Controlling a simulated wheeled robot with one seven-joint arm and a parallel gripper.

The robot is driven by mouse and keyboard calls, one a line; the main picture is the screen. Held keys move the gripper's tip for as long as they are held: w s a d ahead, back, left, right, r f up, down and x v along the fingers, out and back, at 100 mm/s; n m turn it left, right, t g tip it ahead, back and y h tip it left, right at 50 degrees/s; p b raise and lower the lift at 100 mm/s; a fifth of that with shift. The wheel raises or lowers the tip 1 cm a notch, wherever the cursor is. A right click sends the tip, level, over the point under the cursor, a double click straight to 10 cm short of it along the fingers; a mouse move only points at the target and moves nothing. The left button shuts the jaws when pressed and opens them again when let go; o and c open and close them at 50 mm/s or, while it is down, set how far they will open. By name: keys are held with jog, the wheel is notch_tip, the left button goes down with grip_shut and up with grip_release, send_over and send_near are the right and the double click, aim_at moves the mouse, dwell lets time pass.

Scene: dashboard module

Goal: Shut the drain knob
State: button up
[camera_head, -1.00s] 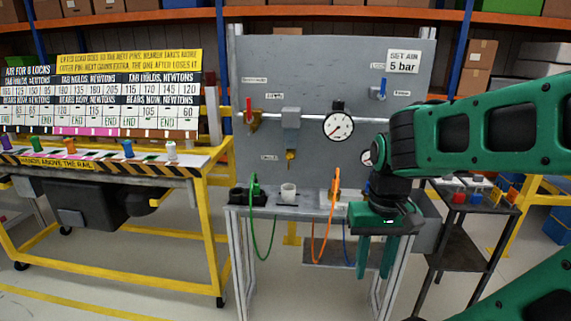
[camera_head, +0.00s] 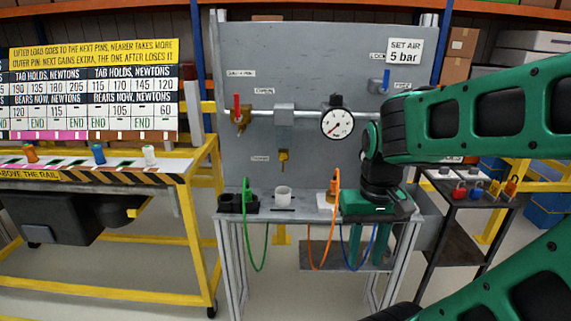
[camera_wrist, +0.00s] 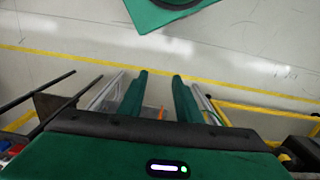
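The drain knob is a small brass-yellow knob (camera_head: 283,157) under a grey block (camera_head: 284,117) on the pipe of the upright grey panel. A small label (camera_head: 260,158) is left of it, too small to read. The knob's exact turn cannot be told. My gripper (camera_head: 368,246) points down at the right front of the bench, well below and to the right of the knob, touching nothing that I can see. The wrist view shows its two green fingers (camera_wrist: 160,82) apart, with nothing held between them. The knob is not seen in the wrist view.
A red lever (camera_head: 237,108), a pressure gauge (camera_head: 338,122) and a blue lever (camera_head: 386,80) are on the panel. Green (camera_head: 268,235), orange (camera_head: 330,235) and blue hoses hang at the bench front. A white cup (camera_head: 283,196) stands on the bench. A yellow-framed table (camera_head: 205,215) is at left.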

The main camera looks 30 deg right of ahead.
jog(key=shift+o, duration=1)
jog(key=shift+s+r, duration=0.1)
jog(key=shift+s, duration=0.15)
jog(key=w+d+f+m+t+h, duration=0.1)
jog(key=w+d+f+m+h, duration=0.35)
jog(key=w+d, duration=0.3)
jog(key=w+d+f+m+t+h, duration=0.1)
jog(key=w+d+f+m+h, duration=0.25)
jog(key=w+d+h, duration=0.45)
jog(key=n+t+y, duration=0.2)
jog(key=n+t, duration=0.2)
jog(key=t, duration=0.9)
send_near(283, 160)
jog(key=x, duration=0.8)
jog(key=shift+r, duration=0.1)
grip_shut()
